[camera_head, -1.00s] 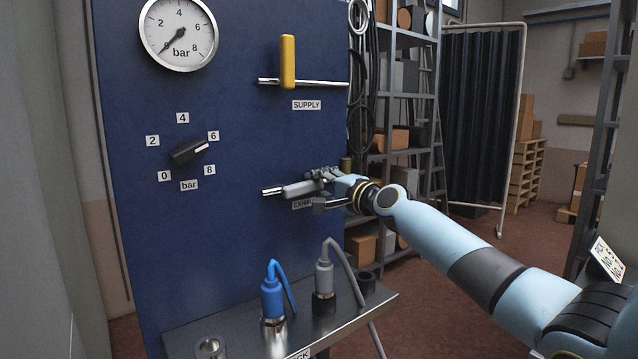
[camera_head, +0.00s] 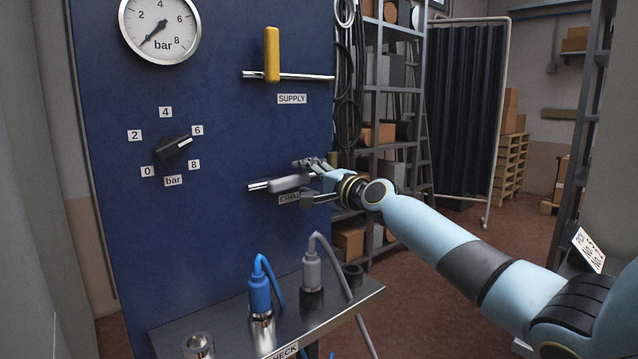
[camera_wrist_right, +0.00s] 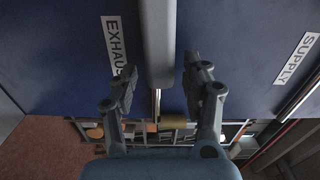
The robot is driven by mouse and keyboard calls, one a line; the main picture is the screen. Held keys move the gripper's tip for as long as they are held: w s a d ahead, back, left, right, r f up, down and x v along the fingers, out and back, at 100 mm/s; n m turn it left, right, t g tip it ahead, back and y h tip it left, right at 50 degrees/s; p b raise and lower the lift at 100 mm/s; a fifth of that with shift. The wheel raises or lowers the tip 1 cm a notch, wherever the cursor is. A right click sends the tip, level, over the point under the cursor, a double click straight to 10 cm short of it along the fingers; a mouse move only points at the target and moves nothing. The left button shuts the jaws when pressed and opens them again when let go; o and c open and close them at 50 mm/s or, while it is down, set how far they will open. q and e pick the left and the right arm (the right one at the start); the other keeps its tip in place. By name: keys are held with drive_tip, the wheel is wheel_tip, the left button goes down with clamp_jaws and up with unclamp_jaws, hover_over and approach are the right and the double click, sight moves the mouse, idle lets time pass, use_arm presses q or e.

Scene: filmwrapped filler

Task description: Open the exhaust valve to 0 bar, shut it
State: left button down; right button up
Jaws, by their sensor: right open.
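The exhaust valve's grey lever (camera_head: 288,183) lies along its short pipe, roughly horizontal, on the blue panel (camera_head: 225,120). The EXHAUST label, partly hidden, is below it. My right gripper (camera_head: 310,180) is open at the lever's right end. In the right wrist view the lever (camera_wrist_right: 158,45) comes down between the two spread fingers (camera_wrist_right: 160,85), with gaps on both sides. The pressure gauge (camera_head: 160,28) has its needle at lower left, at about 0 bar. The yellow supply lever (camera_head: 272,54) stands upright across its pipe. My left gripper is not in view.
A black selector knob (camera_head: 174,147) on the panel points toward 6. Below is a metal shelf (camera_head: 345,302) with a blue plug (camera_head: 260,292) and a grey plug (camera_head: 311,272). A storage rack (camera_head: 385,100) stands behind my right arm.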

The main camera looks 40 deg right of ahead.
drive_tip(key=s+d, duration=0.1)
drive_tip(key=s, duration=1)
drive_tip(key=shift+s, duration=0.25)
